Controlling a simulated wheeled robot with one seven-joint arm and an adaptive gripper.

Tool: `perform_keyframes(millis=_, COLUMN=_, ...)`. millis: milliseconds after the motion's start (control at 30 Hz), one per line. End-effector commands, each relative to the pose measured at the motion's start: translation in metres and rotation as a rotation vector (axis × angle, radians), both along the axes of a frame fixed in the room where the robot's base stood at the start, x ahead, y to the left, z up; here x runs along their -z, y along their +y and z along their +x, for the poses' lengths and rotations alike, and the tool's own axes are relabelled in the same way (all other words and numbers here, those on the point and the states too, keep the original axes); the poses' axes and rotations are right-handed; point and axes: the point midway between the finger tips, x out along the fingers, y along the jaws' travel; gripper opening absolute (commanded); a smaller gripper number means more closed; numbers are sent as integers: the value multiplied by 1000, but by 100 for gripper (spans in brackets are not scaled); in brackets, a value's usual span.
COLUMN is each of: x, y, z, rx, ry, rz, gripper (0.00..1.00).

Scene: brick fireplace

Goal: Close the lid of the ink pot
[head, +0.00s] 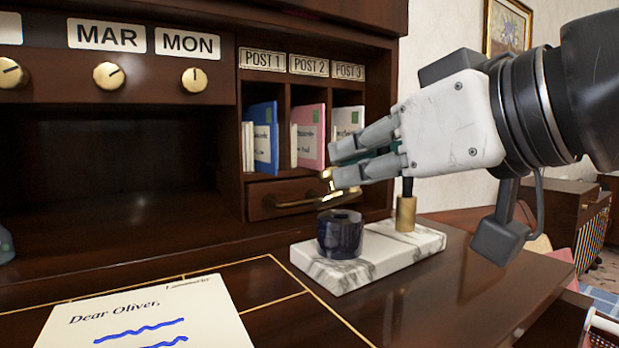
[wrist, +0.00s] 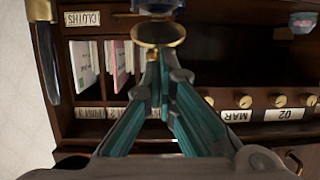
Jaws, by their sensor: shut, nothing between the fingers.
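The dark blue ink pot (head: 340,236) stands on a white marble base (head: 390,256) on the desk. Its brass lid (head: 338,199) is open, raised at the back of the pot. My gripper (head: 336,165) is shut and empty, with its fingertips right by the lid's upper edge. I cannot tell whether they touch it. In the wrist view the lid (wrist: 158,34) shows as a brass oval just past the fingertips (wrist: 160,68). The ink pot (wrist: 158,5) is cut off at the top edge there.
A brass pen holder (head: 405,214) with a dark pen stands on the marble base, below my gripper. A letter (head: 150,315) lies at front left. Post slots with envelopes (head: 262,138) and a brass-handled drawer (head: 290,203) are behind. The desk's right front is clear.

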Motion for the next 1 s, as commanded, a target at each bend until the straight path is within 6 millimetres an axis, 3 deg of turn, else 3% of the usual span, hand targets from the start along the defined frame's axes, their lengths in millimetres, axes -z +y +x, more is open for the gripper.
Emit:
perform_keyframes(millis=600, x=30, y=-11, z=-16, rx=-1, ry=2, rz=0, gripper=0)
perform_keyframes(millis=1000, x=37, y=-13, z=-18, rx=-1, ry=5, rz=-2, gripper=0)
